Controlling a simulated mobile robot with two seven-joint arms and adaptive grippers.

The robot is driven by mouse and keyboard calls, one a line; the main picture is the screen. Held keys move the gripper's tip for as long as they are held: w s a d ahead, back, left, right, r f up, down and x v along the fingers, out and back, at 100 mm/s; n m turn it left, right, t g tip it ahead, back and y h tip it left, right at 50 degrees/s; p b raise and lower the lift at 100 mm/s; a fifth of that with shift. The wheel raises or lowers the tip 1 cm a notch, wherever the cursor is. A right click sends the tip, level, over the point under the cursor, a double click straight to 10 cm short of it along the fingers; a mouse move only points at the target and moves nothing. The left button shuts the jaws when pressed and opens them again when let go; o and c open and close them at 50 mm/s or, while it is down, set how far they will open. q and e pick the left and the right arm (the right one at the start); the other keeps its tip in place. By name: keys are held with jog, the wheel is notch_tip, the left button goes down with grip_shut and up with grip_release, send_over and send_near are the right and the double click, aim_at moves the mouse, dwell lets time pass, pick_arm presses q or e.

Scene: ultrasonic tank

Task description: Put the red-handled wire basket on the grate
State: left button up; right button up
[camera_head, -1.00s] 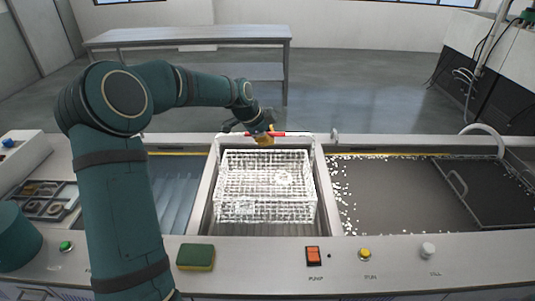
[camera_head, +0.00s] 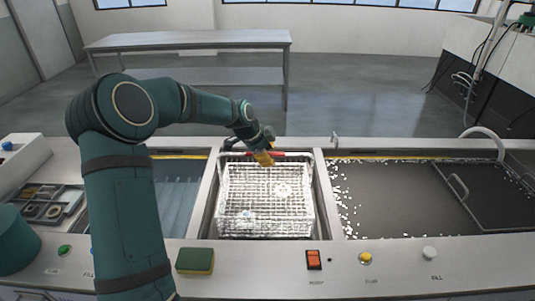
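The wire basket (camera_head: 265,205) is a white mesh box with a red handle (camera_head: 280,154) on its far side. It is in the middle well (camera_head: 208,205) of the bench, with pale round items showing through the mesh. My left gripper (camera_head: 265,158), with yellowish fingers, is shut on the red handle from above at the far edge. The basket hides the bottom of this well, so I cannot tell whether it touches anything below. A ribbed grey-blue surface, possibly the grate (camera_head: 178,205), lies in the left well, partly behind my arm. My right gripper is not in view.
A right basin (camera_head: 385,200) has white bits along its edges and a dark handled panel (camera_head: 485,190). A green-yellow sponge (camera_head: 195,260) and an orange switch (camera_head: 313,259) are at the front. A tray of parts (camera_head: 48,205) is at the left.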

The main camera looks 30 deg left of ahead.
pick_arm(q)
jog(key=p+v, duration=0.1)
jog(key=v, duration=1.1)
